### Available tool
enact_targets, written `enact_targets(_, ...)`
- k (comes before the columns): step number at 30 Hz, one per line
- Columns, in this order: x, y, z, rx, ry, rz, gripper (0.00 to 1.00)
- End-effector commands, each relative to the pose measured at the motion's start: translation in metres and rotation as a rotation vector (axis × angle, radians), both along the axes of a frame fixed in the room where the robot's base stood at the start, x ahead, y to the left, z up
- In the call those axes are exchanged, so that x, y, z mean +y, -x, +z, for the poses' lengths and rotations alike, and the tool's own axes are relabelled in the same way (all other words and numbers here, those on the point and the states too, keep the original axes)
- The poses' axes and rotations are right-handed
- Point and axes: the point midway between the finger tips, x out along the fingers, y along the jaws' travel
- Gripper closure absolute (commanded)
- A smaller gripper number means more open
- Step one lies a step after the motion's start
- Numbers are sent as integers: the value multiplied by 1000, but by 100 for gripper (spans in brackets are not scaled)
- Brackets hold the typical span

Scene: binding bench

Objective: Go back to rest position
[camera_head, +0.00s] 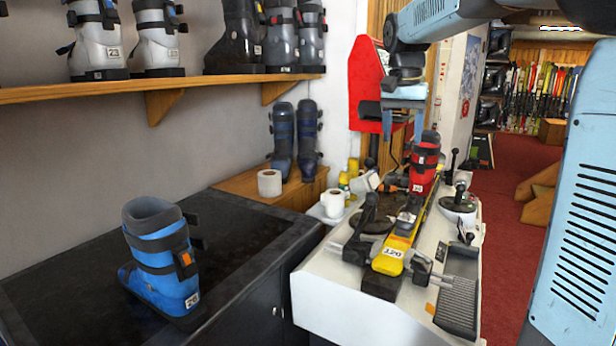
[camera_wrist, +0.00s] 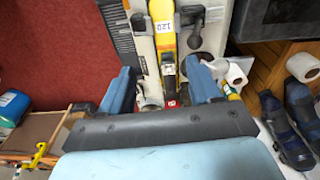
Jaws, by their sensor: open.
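My gripper (camera_head: 403,124) hangs in the air above the white binding bench (camera_head: 325,275), pointing down. Its two blue fingers are apart with nothing between them, and they also show spread in the wrist view (camera_wrist: 163,80). A red boot (camera_head: 424,168) stands upright on a yellow ski (camera_head: 398,248) on the bench, below my gripper and apart from it. The ski carries a label 120. In the wrist view the ski (camera_wrist: 164,45) runs between the fingers, and most of the red boot (camera_wrist: 172,104) is hidden behind my gripper.
A blue boot (camera_head: 160,262) stands on the black counter (camera_head: 235,235) at left. White rolls (camera_head: 333,203) and yellow bottles (camera_head: 345,181) stand behind the bench. A red panel (camera_head: 364,75) rises close behind my gripper. A boot shelf (camera_head: 150,88) runs along the wall. Red carpet (camera_head: 510,235) is clear at right.

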Motion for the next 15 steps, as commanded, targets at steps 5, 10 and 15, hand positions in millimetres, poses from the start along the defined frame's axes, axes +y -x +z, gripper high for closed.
enact_targets(5, -8, 53, -1, -68, -10, 85, 37)
enact_targets(10, -13, 100, -10, -132, -12, 166, 37)
enact_targets(15, -17, 145, -26, -198, -4, 246, 37)
